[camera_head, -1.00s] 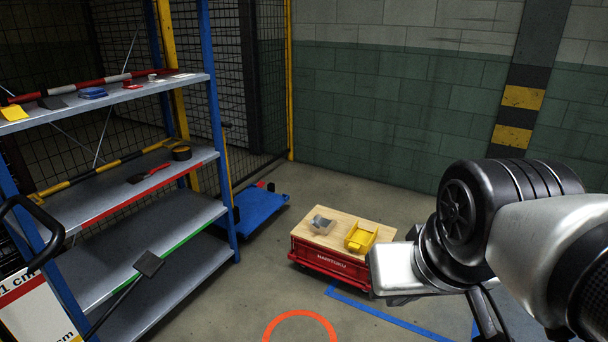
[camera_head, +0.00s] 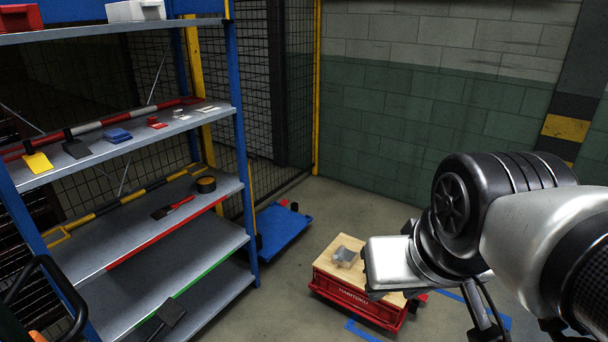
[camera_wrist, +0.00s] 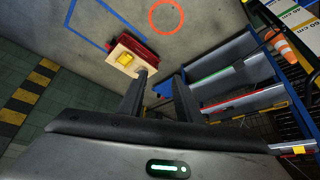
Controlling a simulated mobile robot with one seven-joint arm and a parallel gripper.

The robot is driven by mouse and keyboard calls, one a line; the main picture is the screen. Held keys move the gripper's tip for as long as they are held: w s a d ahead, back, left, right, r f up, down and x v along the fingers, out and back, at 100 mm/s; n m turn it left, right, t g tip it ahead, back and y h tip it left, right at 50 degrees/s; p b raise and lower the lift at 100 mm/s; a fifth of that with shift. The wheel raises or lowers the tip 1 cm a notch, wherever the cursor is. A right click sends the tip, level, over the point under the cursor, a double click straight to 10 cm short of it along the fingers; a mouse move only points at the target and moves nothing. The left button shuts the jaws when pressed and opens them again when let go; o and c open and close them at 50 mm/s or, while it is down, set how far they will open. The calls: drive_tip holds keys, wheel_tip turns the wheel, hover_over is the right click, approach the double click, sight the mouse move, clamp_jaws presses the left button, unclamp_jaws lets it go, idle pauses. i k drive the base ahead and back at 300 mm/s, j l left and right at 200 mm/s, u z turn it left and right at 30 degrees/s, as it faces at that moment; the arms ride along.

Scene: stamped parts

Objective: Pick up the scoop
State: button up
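A small grey metal-looking piece (camera_head: 346,256), which may be the scoop, lies on the wooden top of a red cart (camera_head: 358,304); its shape is too small to be sure. The cart also shows in the wrist view (camera_wrist: 141,47), with a yellow bin (camera_wrist: 126,61) on its top. In the head view my arm hides the bin. My gripper (camera_wrist: 160,76) has its two fingers apart with nothing between them. It is well away from the cart, which lies beyond the left finger in the wrist view.
A blue-posted shelf rack (camera_head: 213,258) stands left with a yellow scraper (camera_head: 38,162), a blue item (camera_head: 118,136), a red-handled brush (camera_head: 173,207) and a tape roll (camera_head: 206,184). A blue platform trolley (camera_head: 283,230) stands between rack and cart. Floor before the cart looks clear.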

sight(344, 257)
drive_tip(key=i+u, duration=0.15)
drive_tip(key=i, duration=0.3)
drive_tip(key=i+l+u, duration=0.2)
drive_tip(key=i, duration=0.25)
drive_tip(key=i+u, duration=0.15)
drive_tip(key=i, duration=0.3)
drive_tip(key=i+l+u, duration=0.2)
drive_tip(key=i, duration=0.25)
drive_tip(key=i+l+u, duration=0.15)
drive_tip(key=i+l, duration=0.15)
drive_tip(key=i, duration=0.15)
